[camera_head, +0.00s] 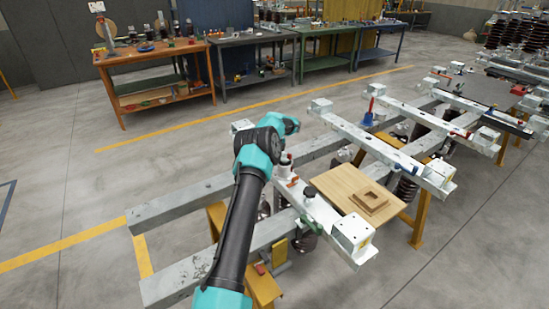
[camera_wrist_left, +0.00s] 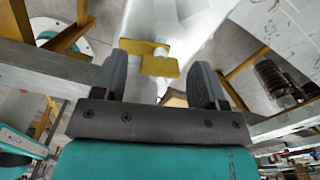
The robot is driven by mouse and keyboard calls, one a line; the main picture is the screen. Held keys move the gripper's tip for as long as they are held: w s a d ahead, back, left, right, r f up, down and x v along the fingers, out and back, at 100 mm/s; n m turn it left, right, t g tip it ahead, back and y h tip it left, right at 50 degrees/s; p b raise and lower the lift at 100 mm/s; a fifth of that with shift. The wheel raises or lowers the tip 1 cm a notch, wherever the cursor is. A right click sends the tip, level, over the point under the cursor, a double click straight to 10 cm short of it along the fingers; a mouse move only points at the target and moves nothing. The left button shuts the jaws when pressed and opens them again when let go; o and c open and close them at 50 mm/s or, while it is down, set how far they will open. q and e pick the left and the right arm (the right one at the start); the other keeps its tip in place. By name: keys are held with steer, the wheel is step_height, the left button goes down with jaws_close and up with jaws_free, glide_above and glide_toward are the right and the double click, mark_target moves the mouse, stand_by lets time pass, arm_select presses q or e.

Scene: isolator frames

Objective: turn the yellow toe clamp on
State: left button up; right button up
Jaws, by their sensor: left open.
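In the left wrist view, a flat yellow piece (camera_wrist_left: 156,60), which looks like the toe clamp, lies against a pale beam (camera_wrist_left: 165,18). It shows just beyond and between the dark fingers of my left gripper (camera_wrist_left: 159,82). The fingers are apart, with nothing visibly held; I cannot tell if they touch the yellow piece. In the head view my left arm crosses the frame's near beams, and its gripper is hidden. A yellow-olive block (camera_head: 278,252) shows low on the frame there; I cannot tell if it is the same piece. My right gripper is not in view.
A wooden board (camera_head: 339,187) with a small wooden frame (camera_head: 370,201) lies right of my arm. A white crossbar (camera_head: 322,216) carries a black knob (camera_head: 309,192). More crossbars (camera_head: 365,142) fill the right. Workbenches (camera_head: 160,60) stand behind; the floor between is clear.

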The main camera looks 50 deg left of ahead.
arm_select(q)
steer(key=shift+f, duration=0.2)
steer(key=c, duration=0.9)
steer(key=shift+n, duration=0.3)
steer(key=n, duration=0.4)
